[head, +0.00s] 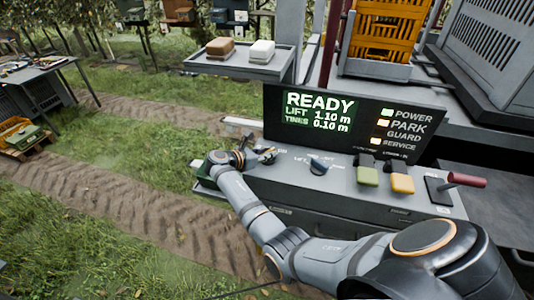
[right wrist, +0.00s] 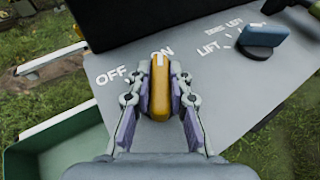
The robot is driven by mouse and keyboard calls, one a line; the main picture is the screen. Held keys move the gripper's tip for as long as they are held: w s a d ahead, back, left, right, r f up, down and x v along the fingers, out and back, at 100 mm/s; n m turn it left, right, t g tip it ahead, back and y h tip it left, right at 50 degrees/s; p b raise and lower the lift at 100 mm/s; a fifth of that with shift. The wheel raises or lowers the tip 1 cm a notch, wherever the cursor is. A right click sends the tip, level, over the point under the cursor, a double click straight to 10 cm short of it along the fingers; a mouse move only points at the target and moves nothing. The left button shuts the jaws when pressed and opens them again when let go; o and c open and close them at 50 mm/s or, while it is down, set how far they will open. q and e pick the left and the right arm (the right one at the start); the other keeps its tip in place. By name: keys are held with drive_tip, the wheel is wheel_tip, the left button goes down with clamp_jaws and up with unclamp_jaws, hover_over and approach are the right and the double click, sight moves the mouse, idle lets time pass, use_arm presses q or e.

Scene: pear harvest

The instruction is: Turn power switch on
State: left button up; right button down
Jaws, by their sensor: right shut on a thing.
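The power switch (right wrist: 160,88) is a yellow-orange knob on the grey console (head: 290,178). In the right wrist view its white mark sits at the top, by the ON label; OFF is to its left. My right gripper (right wrist: 160,76) is shut on the knob, one finger on each side. In the head view this gripper (head: 246,157) is at the console's left end and largely hides the knob. The display (head: 320,112) reads READY, with a green lamp (head: 387,112) lit at POWER. My left gripper is not in view.
A blue lift knob (head: 319,167) is right of the switch. Farther right are a green rocker (head: 368,176), a yellow rocker (head: 402,183) and a red-handled lever (head: 465,180). A tray with two blocks (head: 243,62) stands behind. A yellow crate (head: 385,35) is at the back.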

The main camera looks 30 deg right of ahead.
drive_tip(key=c, duration=1.2)
unclamp_jaws()
wheel_tip(320, 180, up, 10)
drive_tip(key=shift+f, duration=0.1)
